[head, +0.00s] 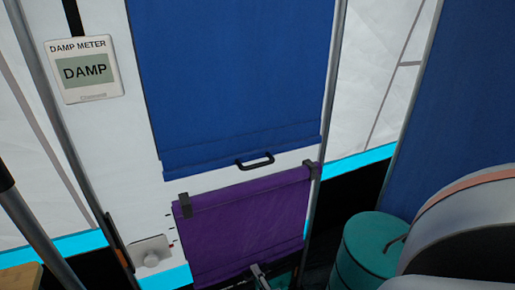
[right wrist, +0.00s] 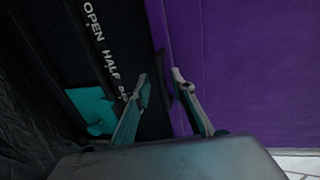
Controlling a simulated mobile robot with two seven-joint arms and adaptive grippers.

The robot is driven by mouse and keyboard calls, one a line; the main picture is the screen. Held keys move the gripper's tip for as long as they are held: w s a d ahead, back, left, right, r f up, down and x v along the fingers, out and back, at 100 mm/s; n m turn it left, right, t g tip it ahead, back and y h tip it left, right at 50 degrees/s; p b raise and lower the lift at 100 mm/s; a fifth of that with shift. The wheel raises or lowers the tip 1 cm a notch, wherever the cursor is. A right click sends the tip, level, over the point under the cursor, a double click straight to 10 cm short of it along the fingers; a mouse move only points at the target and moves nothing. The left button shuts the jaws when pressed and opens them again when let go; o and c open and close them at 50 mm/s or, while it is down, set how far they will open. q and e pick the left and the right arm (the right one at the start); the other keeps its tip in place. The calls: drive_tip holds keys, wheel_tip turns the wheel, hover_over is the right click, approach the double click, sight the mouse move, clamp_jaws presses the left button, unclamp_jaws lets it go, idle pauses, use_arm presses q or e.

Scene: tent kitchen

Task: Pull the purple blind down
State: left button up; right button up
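The purple blind (head: 245,225) is low in the head view, below the blue blind, and a dark bracket holds each upper corner. It also fills the right of the right wrist view (right wrist: 245,70). My right gripper (head: 257,269) is at the middle of its lower edge. In the right wrist view, the fingers (right wrist: 160,75) lean in close on either side of a dark bar, which looks like the purple blind's handle. The dark background hides the exact contact. My left gripper is not in view.
The blue blind (head: 235,75) with its black handle (head: 255,161) hangs above. A damp meter reading DAMP (head: 85,70) is at the upper left. A teal round container (head: 368,250) stands at the lower right. A dark strip lettered "OPEN HALF" (right wrist: 100,38) lies beside the purple blind.

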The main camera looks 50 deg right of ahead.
drive_tip(key=shift+s, duration=0.1)
wheel_tip(320, 180, up, 10)
drive_tip(key=shift+r, duration=0.1)
idle(0.7)
